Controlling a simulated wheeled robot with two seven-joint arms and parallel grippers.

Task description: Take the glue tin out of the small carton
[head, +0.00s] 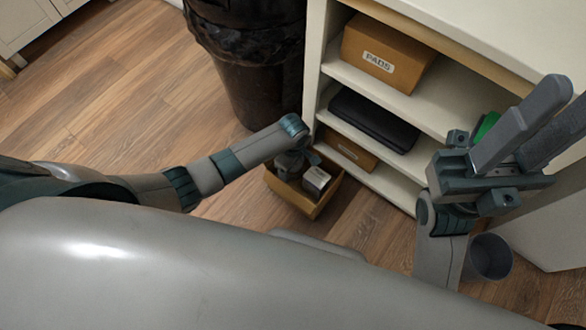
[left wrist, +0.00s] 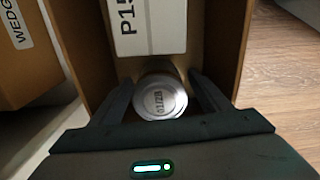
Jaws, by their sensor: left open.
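The small carton (head: 319,207) stands on the floor in front of the shelf unit, open at the top. In the left wrist view its cardboard wall (left wrist: 234,40) runs along the right. The glue tin (left wrist: 163,97), with a round grey lid and upside-down lettering, is in the carton. My left gripper (left wrist: 159,80) is open, with one finger on each side of the tin; I cannot tell whether they touch it. In the head view my left gripper (head: 290,163) reaches down into the carton. My right gripper (head: 545,105) is raised at the right; its jaw gap is unclear.
A white box (head: 317,180) marked P15 (left wrist: 150,25) shares the carton. Beside the carton, the shelf unit (head: 410,100) holds a PADS box (head: 385,55), a dark case (head: 373,120) and a WEDG-marked box (left wrist: 20,65). A black bin (head: 255,75) and grey bucket (head: 488,258) stand nearby.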

